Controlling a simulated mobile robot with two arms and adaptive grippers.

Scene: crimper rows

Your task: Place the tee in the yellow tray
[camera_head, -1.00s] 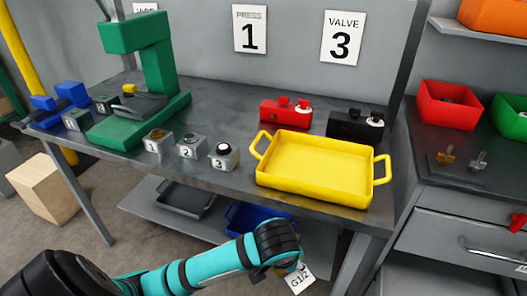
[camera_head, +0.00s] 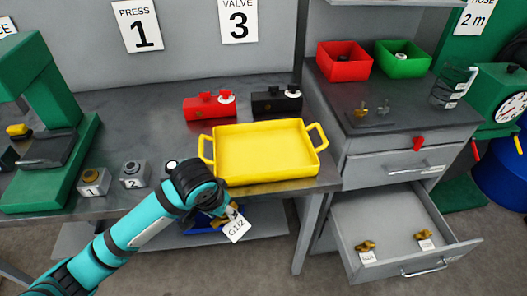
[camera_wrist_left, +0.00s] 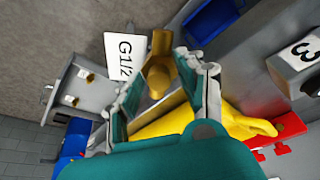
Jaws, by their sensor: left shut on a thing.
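The yellow tray (camera_head: 262,175) sits empty on the bench near its right end; part of it shows in the left wrist view (camera_wrist_left: 242,124). My left gripper (camera_head: 230,212) is just in front of and below the tray's front left corner. It is shut on a brass tee (camera_wrist_left: 158,75), which has a white G1/2 tag (camera_wrist_left: 123,57) hanging from it. The tag also shows in the head view (camera_head: 237,229), where the tee itself is small and partly hidden by my gripper. My right gripper is out of view.
Red (camera_head: 209,106) and black (camera_head: 276,103) valve blocks stand behind the tray. Numbered button boxes (camera_head: 134,174) and a green press (camera_head: 62,130) are to the left. An open drawer (camera_head: 395,222) at lower right holds two tagged brass fittings. A blue bin sits on the shelf below.

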